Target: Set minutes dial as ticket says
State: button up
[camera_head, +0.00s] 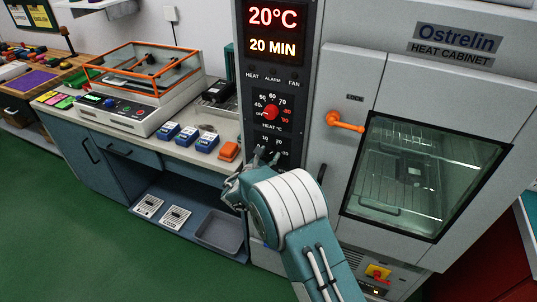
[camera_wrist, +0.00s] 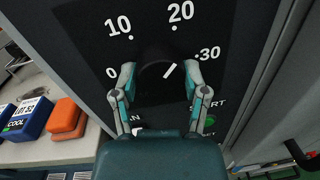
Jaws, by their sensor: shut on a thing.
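The minutes dial (camera_wrist: 152,72) is a dark knob on the black panel, with a white pointer line slanting up and right. The scale around it reads 0, 10, 20 and 30; the line points roughly between 20 and 30. My gripper (camera_wrist: 160,76) has one finger on each side of the knob, shut on it. In the head view my gripper (camera_head: 262,160) is at the lower dial and hides most of it. The cabinet display (camera_head: 272,32) reads 20°C and 20 MIN. I cannot make out a ticket for certain.
The red heat dial (camera_head: 270,112) is just above. The cabinet door has an orange handle (camera_head: 345,122). START markings (camera_wrist: 208,105) sit below the dial, partly hidden by my fingers.

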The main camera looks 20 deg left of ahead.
jog(key=shift+f+n, duration=0.1)
jog(key=shift+n, duration=1.1)
jog(key=o, duration=0.9)
jog(key=shift+c, duration=0.2)
jog(key=shift+o, duration=1.4)
jog(key=shift+w+a, duration=0.1)
jog(key=shift+a, duration=0.05)
jog(key=s+a, duration=0.1)
jog(key=s, duration=1.1)
jog(key=shift+a+f, duration=0.2)
jog(key=shift+a, duration=0.2)
jog(key=shift+w, duration=0.1)
